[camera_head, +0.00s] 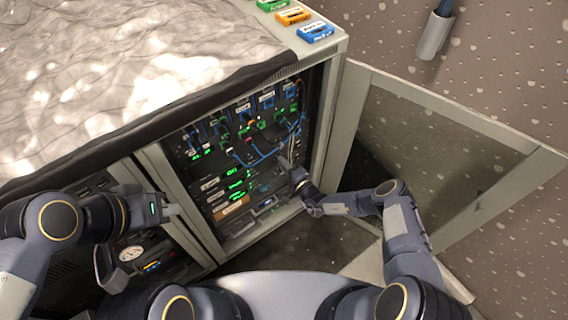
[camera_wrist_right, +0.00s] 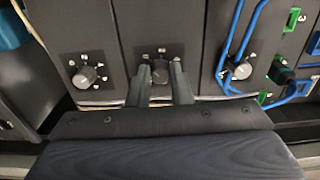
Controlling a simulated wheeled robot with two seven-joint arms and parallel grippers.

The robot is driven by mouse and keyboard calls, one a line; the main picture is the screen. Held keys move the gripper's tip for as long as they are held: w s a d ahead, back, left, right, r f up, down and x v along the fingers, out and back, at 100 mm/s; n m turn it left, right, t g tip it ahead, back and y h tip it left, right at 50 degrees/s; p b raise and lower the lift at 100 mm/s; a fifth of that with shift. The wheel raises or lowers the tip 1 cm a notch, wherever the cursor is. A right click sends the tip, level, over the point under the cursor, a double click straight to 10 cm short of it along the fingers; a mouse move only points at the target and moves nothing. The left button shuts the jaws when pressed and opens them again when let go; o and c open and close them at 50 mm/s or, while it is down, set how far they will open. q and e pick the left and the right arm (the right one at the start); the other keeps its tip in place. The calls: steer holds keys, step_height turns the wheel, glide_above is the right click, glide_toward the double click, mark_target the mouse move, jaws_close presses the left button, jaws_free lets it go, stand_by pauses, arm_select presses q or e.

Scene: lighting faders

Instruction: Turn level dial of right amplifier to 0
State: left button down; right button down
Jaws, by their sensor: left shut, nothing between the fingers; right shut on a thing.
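In the right wrist view, three dials with scale marks sit in a row on dark panels: a left dial (camera_wrist_right: 85,77), a middle dial (camera_wrist_right: 160,72) and a right dial (camera_wrist_right: 240,70). My right gripper (camera_wrist_right: 161,80) is shut on the middle dial, one finger on each side. The dial's pointer and numbers are too small to read. In the head view my right gripper (camera_head: 291,176) reaches into the open rack (camera_head: 225,218), and its fingertips and the dials are hard to make out. My left gripper (camera_head: 170,210) is shut and empty, in front of the rack frame.
Blue cables (camera_wrist_right: 229,45) loop around the right dial, close to the fingers. The rack's glass door (camera_head: 430,150) stands open to the right. A second cabinet with a gauge (camera_head: 131,253) is at lower left. A grey cover (camera_head: 110,70) lies on top.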

stand_by(0.3)
steer(key=c, duration=1.3)
jaws_free()
steer(key=p+v, duration=0.1)
steer(key=v, duration=0.6)
steer(key=shift+s+d, duration=0.25)
steer(key=shift+s, duration=0.05)
